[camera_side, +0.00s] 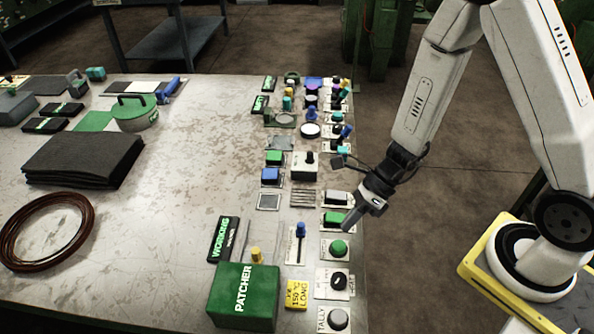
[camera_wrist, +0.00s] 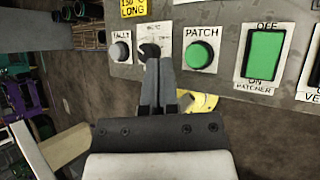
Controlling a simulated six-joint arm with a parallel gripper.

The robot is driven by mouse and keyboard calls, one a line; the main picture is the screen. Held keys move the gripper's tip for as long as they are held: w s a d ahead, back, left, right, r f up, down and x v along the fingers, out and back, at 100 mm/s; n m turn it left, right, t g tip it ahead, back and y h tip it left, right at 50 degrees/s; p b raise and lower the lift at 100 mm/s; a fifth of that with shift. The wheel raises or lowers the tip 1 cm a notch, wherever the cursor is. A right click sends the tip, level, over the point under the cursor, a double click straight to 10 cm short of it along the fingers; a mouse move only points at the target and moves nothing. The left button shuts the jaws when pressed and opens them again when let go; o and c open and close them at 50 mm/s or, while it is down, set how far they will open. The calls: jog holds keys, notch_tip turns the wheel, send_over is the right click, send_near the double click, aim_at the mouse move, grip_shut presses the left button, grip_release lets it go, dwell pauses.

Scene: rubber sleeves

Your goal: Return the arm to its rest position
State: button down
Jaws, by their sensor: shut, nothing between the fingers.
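My gripper (camera_side: 363,213) is over the right edge of the table (camera_side: 185,215), pointing down and to the left. Its fingers are together with nothing between them. In the wrist view my gripper (camera_wrist: 158,70) points at the control panel, with its tips just below a dark knob (camera_wrist: 150,50). A round green PATCH button (camera_wrist: 199,54) is to the right of the tips. I cannot tell whether the tips touch the panel.
A green PATCHER box (camera_side: 243,296) stands at the table's front. Rows of buttons, including a green button (camera_side: 338,247), line the right edge. A black folded stack (camera_side: 83,160) and brown ring (camera_side: 45,232) lie at left. The table's middle is mostly clear.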

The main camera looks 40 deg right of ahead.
jog(key=d+r+n+h, duration=0.4)
jog(key=r+n, duration=0.1)
jog(key=n, duration=0.8)
jog(key=s+d+r+n+t+h, duration=0.1)
jog(key=d+r+n+h, duration=0.3)
jog(key=n, duration=1)
notch_tip(320, 180, up, 2)
jog(key=shift+d+r+t+h, duration=0.2)
jog(key=shift+d+t+h, duration=0.15)
jog(key=shift+d, duration=0.2)
